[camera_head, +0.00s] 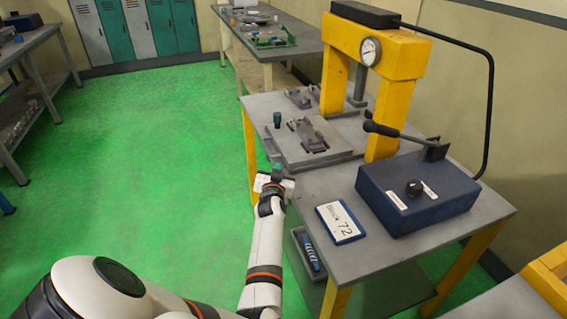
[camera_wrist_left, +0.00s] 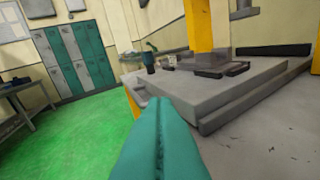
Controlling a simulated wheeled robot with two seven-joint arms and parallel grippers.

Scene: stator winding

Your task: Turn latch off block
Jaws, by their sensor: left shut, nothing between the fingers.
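A grey fixture plate (camera_head: 290,149) lies on the press table, and it fills the middle of the left wrist view (camera_wrist_left: 220,97). A small grey block-like part (camera_head: 313,139) sits on it; I cannot tell for certain which piece is the latch. A dark upright knob (camera_head: 277,119) stands at the plate's far left corner; the left wrist view shows it with a green top (camera_wrist_left: 150,62). My left gripper (camera_head: 277,170) is at the table's left edge, just in front of the plate. Its teal fingers (camera_wrist_left: 160,125) are shut and empty, apart from the knob. My right gripper is out of view.
A yellow press frame (camera_head: 384,110) with a gauge stands right of the plate. A blue box (camera_head: 418,190) with a lever and a number sign (camera_head: 341,222) are nearer. A tray (camera_head: 306,250) sits below the table edge. Green floor is free on the left.

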